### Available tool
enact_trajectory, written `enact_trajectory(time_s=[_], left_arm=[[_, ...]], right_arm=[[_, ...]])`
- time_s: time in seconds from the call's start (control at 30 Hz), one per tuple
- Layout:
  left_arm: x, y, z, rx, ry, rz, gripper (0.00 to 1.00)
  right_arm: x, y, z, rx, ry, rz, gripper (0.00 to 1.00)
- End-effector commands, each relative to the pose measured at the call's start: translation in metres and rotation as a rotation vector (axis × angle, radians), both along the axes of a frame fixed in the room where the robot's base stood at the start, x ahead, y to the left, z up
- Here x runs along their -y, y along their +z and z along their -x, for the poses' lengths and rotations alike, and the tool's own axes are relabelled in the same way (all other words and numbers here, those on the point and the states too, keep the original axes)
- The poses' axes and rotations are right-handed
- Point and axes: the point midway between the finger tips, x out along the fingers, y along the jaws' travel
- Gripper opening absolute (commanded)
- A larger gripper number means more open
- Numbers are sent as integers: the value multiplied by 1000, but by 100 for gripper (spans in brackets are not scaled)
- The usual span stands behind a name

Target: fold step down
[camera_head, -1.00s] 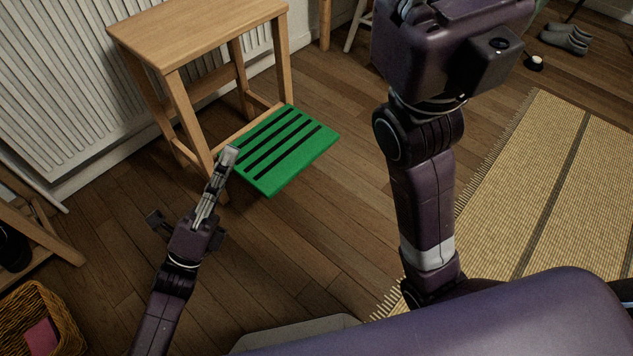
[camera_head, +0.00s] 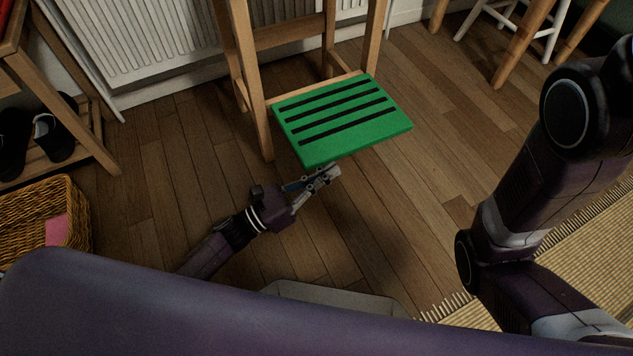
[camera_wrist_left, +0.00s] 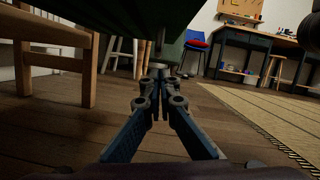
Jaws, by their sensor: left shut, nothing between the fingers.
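The green step (camera_head: 340,115) with black grip strips juts out level from the wooden step stool (camera_head: 257,90), low above the floor. My left gripper (camera_head: 332,172) is shut and empty, at the front edge of the step and seemingly a little below it. In the left wrist view the gripper (camera_wrist_left: 160,72) shows with its fingers together, and the dark underside of the step (camera_wrist_left: 120,18) fills the top. I cannot tell whether the fingers touch the step. My right arm stands at the right of the head view; its gripper is out of the picture.
A white radiator (camera_head: 150,50) is behind the stool. A shoe rack (camera_head: 95,150) and a wicker basket (camera_head: 45,215) stand at the left. A woven mat (camera_head: 560,270) lies at the right. Stool legs (camera_head: 520,45) stand at the back right. Floor around the step is clear.

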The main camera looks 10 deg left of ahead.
Motion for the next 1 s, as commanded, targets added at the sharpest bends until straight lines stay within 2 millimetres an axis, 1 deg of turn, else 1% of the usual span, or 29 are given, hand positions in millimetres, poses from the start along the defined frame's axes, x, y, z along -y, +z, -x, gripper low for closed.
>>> enact_trajectory(time_s=[0.03, 0.1, 0.3, 0.77, 1.0], left_arm=[[7, 0, -6, 5, -1, 2, 0], [15, 3, -12, 3, -1, 0, 0], [27, 8, -23, 0, 0, 1, 0], [29, 12, -24, -7, 0, 5, 0], [25, 22, -22, -76, 0, 57, 0]], right_arm=[[0, -8, 0, 0, 0, 0, 14], [0, -12, 0, 0, -1, 0, 14], [0, -18, 0, 0, -1, 0, 14], [0, -16, 0, 0, -1, 1, 14], [0, -1, 0, 0, 0, 1, 14]])
